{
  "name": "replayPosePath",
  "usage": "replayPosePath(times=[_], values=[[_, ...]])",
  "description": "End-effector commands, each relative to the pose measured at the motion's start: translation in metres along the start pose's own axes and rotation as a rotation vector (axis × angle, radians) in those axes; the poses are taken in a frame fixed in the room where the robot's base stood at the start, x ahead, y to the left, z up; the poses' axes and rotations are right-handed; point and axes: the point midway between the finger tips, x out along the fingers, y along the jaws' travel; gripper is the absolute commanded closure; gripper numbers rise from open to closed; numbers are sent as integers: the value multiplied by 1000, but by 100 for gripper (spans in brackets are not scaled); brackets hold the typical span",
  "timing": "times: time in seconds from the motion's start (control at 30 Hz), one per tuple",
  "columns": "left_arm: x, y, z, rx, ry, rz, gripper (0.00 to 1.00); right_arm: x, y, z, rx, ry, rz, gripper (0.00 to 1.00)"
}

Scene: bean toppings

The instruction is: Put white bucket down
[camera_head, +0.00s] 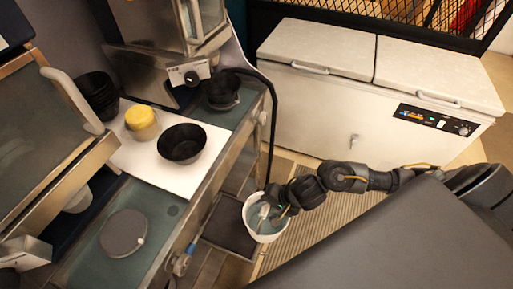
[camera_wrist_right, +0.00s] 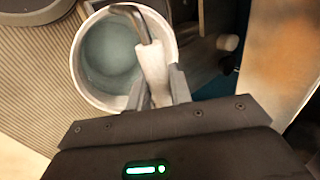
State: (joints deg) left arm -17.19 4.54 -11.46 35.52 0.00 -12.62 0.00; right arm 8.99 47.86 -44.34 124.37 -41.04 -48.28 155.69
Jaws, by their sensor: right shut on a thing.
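The white bucket (camera_head: 250,225) hangs from my right gripper (camera_head: 268,206) in the head view, beside the counter front and over the floor area. In the right wrist view the bucket (camera_wrist_right: 80,75) is seen from above, with a pale bluish inside. My right gripper (camera_wrist_right: 158,95) is shut on the white grip of the bucket's handle. I cannot tell whether the bucket's base touches anything below. My left gripper is not in view.
A counter holds a black bowl (camera_head: 182,143), a yellow-topped container (camera_head: 141,121), stacked black bowls (camera_head: 97,94) and a round grey lid (camera_head: 123,233). A white chest freezer (camera_head: 340,110) stands behind. A striped mat (camera_head: 310,225) covers the floor; a dark tray-like surface (camera_head: 226,236) lies left of the bucket.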

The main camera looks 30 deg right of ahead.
Motion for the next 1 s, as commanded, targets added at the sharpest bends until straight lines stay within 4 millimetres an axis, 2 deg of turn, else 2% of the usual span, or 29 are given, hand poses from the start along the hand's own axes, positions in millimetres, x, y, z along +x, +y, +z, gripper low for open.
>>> replayPosePath(times=[0.2, 0.33, 0.73, 1.0], values=[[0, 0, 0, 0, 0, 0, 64, -1, -3, 0, 2, 1, -7, 100], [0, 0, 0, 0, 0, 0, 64, -1, -6, 7, -12, -8, -8, 100], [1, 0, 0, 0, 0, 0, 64, -14, 2, 69, -188, -126, -9, 100], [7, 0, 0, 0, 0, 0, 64, -28, -1, 88, -317, -207, -9, 100]])
